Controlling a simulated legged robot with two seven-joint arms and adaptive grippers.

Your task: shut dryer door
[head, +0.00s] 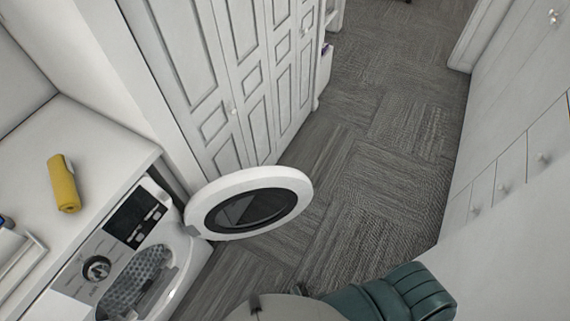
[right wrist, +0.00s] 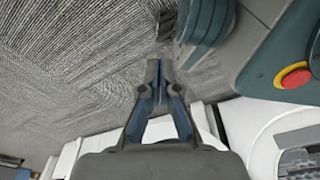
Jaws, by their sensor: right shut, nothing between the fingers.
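The dryer (head: 180,263) is a white front-loading machine at the lower left of the head view, with a dial and a dark display on its panel. Its round door (head: 300,184), a white ring around dark glass, stands swung open out over the floor. The drum opening (head: 140,283) shows perforated metal inside. My right gripper (right wrist: 157,68) is in the right wrist view, shut and empty, with carpet behind its fingertips. It is apart from the door, which I cannot make out clearly in that view. My left gripper is in neither view.
A white counter (head: 92,135) above the dryer holds a rolled yellow towel (head: 64,184). White panelled cabinet doors (head: 222,75) stand behind the open door. White drawers with knobs (head: 510,180) line the right. Grey carpet (head: 375,150) between them is clear.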

